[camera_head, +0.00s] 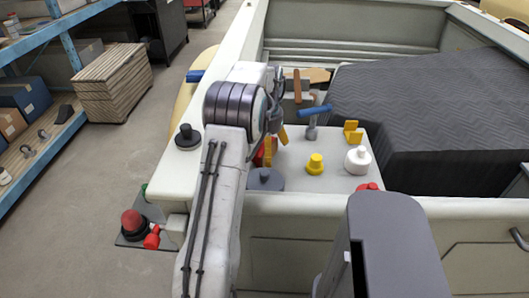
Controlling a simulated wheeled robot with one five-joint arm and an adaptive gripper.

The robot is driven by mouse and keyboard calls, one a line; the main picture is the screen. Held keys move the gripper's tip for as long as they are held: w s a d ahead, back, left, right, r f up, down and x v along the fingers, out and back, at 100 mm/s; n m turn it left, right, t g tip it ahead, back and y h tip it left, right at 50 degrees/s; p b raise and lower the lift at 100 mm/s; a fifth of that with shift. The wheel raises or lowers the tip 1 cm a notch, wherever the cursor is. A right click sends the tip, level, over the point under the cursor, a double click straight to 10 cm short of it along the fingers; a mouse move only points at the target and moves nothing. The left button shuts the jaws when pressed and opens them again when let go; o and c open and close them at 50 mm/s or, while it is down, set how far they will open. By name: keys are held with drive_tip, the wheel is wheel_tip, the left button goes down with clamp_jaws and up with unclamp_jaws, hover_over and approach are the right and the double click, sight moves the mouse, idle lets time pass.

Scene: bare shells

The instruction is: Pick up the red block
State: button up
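A small red piece (259,157) shows beside the right edge of my arm, on the light surface. My arm hides most of it, so I cannot tell whether it is a block. Another red piece (368,187) shows at the front edge of that surface. A small red object (152,238) lies at the lower left, beside a red dome on a dark base (132,224). My arm reaches forward through the middle of the view. Its end is mostly hidden behind the dark-banded joint, and narrow orange-yellow parts show near there. Whether my gripper is open or shut is unclear.
The light surface (335,190) also bears a yellow knob (315,165), a white knob (357,160), a yellow bracket (353,132), a blue-handled tool (314,112) and a grey disc (265,180). A dark quilted bulk (440,110) stands right. Open floor lies left, near shelves.

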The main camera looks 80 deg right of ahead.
drive_tip(key=c, duration=1.4)
drive_tip(key=shift+o, duration=0.2)
drive_tip(key=shift+r, duration=0.15)
wheel_tip(320, 180, up, 28)
drive_tip(key=p, duration=1.2)
